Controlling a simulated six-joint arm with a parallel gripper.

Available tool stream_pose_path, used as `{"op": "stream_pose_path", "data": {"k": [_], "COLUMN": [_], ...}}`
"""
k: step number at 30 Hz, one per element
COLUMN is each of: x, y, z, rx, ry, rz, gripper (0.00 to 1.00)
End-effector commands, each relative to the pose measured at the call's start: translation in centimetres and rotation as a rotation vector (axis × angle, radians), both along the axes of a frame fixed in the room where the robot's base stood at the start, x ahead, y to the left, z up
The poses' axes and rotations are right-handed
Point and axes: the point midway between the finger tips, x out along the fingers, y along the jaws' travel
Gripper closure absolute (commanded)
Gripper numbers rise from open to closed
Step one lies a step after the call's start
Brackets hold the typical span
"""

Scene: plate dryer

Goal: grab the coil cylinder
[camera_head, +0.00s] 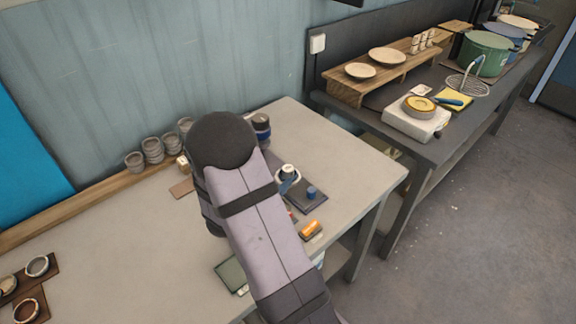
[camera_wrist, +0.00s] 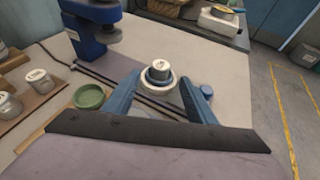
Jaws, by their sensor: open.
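A short cylinder with a pale top and a dark band, which looks like the coil cylinder (camera_wrist: 158,66), stands upright between my fingers in the wrist view. A pale ring surrounds its lower part. In the head view, the coil cylinder (camera_head: 287,170) shows just right of my arm. My gripper (camera_wrist: 160,82) is open, with one blue finger on each side of the cylinder. I cannot tell whether either finger touches it. My arm hides much of the gripper in the head view.
A small blue knob (camera_wrist: 207,89) stands right of the fingers. A tall blue device (camera_wrist: 92,28) is at the upper left, and a green round dish (camera_wrist: 89,97) is left of the gripper. An orange item (camera_head: 311,229) lies near the table's right edge. Several grey cups line the wall.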

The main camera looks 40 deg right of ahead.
Motion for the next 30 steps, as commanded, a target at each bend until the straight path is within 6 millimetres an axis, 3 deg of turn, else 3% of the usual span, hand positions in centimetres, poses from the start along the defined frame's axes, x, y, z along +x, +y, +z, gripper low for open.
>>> {"op": "stream_pose_path", "data": {"k": [20, 30], "x": [0.9, 2.0], "y": [-2.2, -5.5], "z": [-0.8, -1.8], "rx": [0.000, 0.000], "ry": [0.003, 0.003], "rz": [0.002, 0.000], "gripper": [0.49, 0.49]}}
